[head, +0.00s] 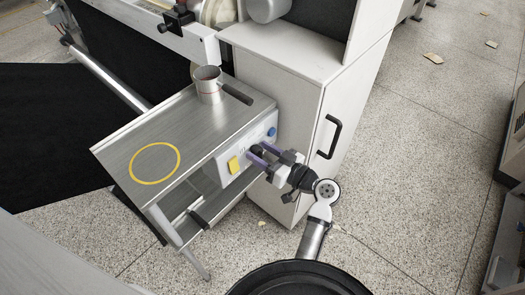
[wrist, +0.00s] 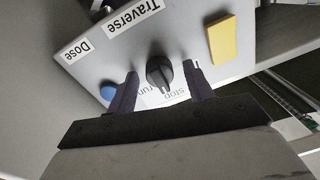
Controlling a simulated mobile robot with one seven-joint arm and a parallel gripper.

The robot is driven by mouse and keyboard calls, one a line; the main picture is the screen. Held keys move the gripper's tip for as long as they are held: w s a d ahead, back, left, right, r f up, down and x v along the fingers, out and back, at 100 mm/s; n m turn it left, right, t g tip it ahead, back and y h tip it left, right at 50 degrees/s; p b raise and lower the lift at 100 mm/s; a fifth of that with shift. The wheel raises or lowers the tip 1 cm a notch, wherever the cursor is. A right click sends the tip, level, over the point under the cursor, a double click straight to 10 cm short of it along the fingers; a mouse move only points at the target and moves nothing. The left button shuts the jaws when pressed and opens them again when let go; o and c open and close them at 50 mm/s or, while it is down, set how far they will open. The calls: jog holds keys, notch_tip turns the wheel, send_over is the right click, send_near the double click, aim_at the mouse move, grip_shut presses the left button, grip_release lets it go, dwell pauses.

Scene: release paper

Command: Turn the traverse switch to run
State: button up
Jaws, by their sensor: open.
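The traverse switch is a black rotary knob (wrist: 159,71) on a light grey panel, under a "Traverse" label (wrist: 133,25), with "stop" and "run" printed beside it. The print is upside down in the wrist view. The knob's pointer end seems to face the "stop" print, but the exact setting is hard to tell. My gripper (wrist: 162,90) is open, with one dark finger on each side of the knob and visible gaps between. In the head view my gripper (head: 262,155) is at the panel's front and largely hides the knob.
A yellow block (wrist: 221,39) and a blue button (wrist: 108,91) flank the switch. A "Dose" label (wrist: 77,50) is near the panel edge. A metal cup (head: 208,88) stands on the steel table (head: 125,140), which bears a yellow ring. A cabinet with a black handle (head: 329,137) stands close to my arm.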

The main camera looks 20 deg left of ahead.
jog(key=shift+c, duration=0.2)
jog(key=c, duration=0.9)
jog(key=shift+c, duration=0.2)
